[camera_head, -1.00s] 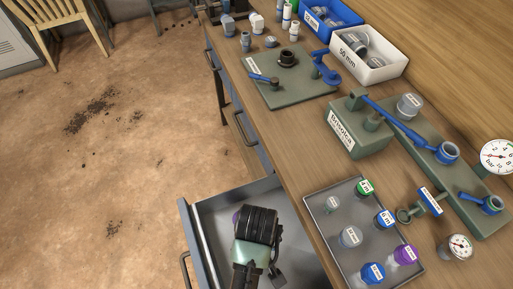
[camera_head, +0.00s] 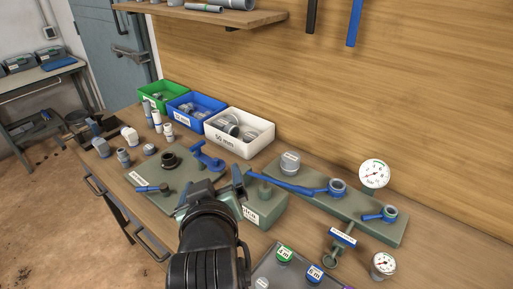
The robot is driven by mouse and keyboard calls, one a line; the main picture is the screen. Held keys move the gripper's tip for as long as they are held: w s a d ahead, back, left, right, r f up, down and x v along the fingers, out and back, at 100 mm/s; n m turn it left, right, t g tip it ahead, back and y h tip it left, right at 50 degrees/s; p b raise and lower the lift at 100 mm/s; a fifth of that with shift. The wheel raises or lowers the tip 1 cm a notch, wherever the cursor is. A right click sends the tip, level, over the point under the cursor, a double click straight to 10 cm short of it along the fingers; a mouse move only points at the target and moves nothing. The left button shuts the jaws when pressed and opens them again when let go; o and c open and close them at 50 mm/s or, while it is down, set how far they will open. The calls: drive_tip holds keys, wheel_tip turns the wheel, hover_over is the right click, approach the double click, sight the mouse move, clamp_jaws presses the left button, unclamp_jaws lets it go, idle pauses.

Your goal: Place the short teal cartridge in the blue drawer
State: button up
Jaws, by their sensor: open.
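My gripper (camera_head: 213,190) reaches over the bench, seen from behind, in front of the green plate with blue levers. Its jaws are open, and its dark wrist hides part of the bench and the space between the fingers. I cannot make out a short teal cartridge. The grey tray (camera_head: 264,268) at the bottom holds a green-ringed cartridge (camera_head: 284,254) and a blue-ringed cartridge (camera_head: 314,273); it is cut off by the frame edge. Closed drawer fronts with handles (camera_head: 150,246) show at the bench's left side. The open drawer is out of view.
Green (camera_head: 163,92), blue (camera_head: 196,109) and white (camera_head: 239,131) bins stand at the back. A green manifold (camera_head: 345,212) with blue levers and gauges (camera_head: 374,174) is on the right. Small fittings (camera_head: 124,157) stand at the left. A shelf (camera_head: 205,14) hangs above.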

drive_tip(key=d+r+m+t, duration=0.1)
drive_tip(key=d+r+t, duration=0.15)
drive_tip(key=r, duration=0.65)
drive_tip(key=d+r+m+t, duration=0.1)
drive_tip(key=r+t, duration=0.3)
drive_tip(key=r, duration=0.5)
drive_tip(key=s+d+r+m+t+h, duration=0.1)
drive_tip(key=s+d+r+t, duration=0.1)
drive_tip(key=s+r, duration=0.4)
drive_tip(key=s+d+r+m+t+h, duration=0.1)
drive_tip(key=s+r+t, duration=0.4)
drive_tip(key=r, duration=0.8)
drive_tip(key=shift+s+d+m, duration=0.6)
drive_tip(key=shift+d, duration=0.05)
